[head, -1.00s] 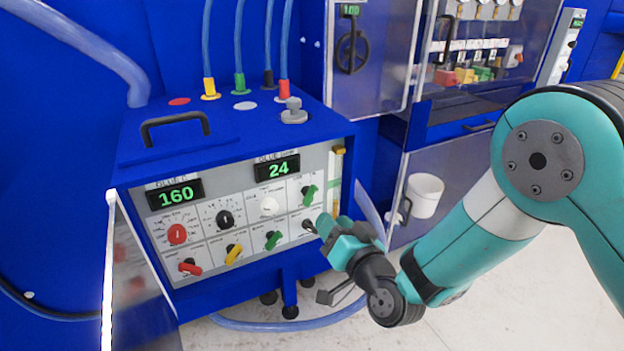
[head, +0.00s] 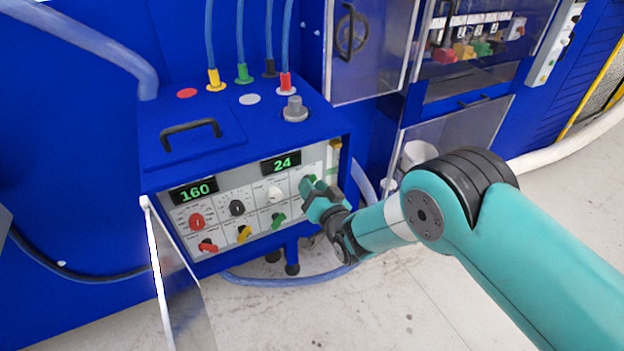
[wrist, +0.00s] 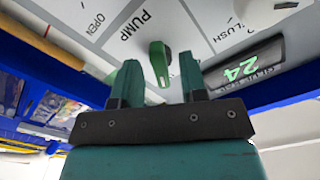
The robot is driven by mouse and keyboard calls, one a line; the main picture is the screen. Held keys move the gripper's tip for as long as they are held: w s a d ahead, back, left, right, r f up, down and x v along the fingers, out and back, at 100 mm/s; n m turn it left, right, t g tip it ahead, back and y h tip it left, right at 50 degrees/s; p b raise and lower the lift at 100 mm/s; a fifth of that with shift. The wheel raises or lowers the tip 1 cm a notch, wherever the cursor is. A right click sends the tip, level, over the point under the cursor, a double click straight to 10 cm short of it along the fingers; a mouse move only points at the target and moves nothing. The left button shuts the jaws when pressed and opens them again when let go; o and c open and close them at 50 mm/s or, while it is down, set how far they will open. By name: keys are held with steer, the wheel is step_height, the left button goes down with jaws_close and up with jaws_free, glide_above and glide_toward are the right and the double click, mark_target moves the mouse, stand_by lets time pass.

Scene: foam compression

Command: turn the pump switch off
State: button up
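The pump switch is a green knob (wrist: 158,58) beside the printed word PUMP on the pale panel (wrist: 120,22) in the wrist view. My gripper (wrist: 159,70) is open, with one finger on each side of the knob in that view. I cannot tell whether either finger touches it. In the head view my gripper (head: 311,194) is at the upper right of the panel, and it partly hides the green pump switch (head: 307,181).
The panel also carries a red knob (head: 197,222), a black knob (head: 237,208), a white knob (head: 274,194) and a lower row of coloured levers. An open clear flap (head: 172,275) hangs at the panel's left.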

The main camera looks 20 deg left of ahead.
steer(key=shift+w+a, duration=0.25)
steer(key=shift+a, duration=0.1)
jaws_close()
